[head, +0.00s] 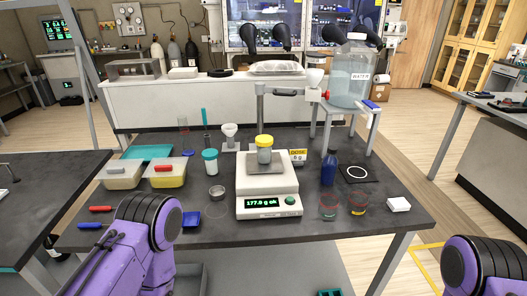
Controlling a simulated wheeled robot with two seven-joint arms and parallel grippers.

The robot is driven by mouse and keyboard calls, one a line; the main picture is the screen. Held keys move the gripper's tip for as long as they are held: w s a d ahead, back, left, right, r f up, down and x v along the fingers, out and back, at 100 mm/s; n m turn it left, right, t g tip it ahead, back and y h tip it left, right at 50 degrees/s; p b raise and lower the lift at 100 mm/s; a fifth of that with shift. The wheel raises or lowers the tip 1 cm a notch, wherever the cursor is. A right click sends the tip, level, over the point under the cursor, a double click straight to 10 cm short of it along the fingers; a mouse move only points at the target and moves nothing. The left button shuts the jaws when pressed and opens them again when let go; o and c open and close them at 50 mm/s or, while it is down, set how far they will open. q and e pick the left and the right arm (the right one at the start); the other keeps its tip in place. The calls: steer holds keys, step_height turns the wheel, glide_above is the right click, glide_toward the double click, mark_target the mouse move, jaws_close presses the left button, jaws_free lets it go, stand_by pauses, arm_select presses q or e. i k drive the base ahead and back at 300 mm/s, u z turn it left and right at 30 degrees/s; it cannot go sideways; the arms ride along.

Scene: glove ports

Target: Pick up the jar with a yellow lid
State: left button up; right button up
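The jar with a yellow lid (264,150) stands upright on the pan of a white balance (267,187) near the middle of the dark table. Its lid is on and its body looks pale. The balance's green display reads about 177.9 g. Purple links of my own arms show at the lower left and lower right. Neither of my grippers is in view, and nothing is seen touching the jar.
A blue bottle (328,168) and two small beakers stand right. A water carboy (351,75) sits on a stand behind. Lidded tubs (167,172) are at the left.

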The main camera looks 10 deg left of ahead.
mark_target(264, 155)
steer(key=z, duration=2.05)
steer(key=k, duration=1)
steer(key=u, duration=1.35)
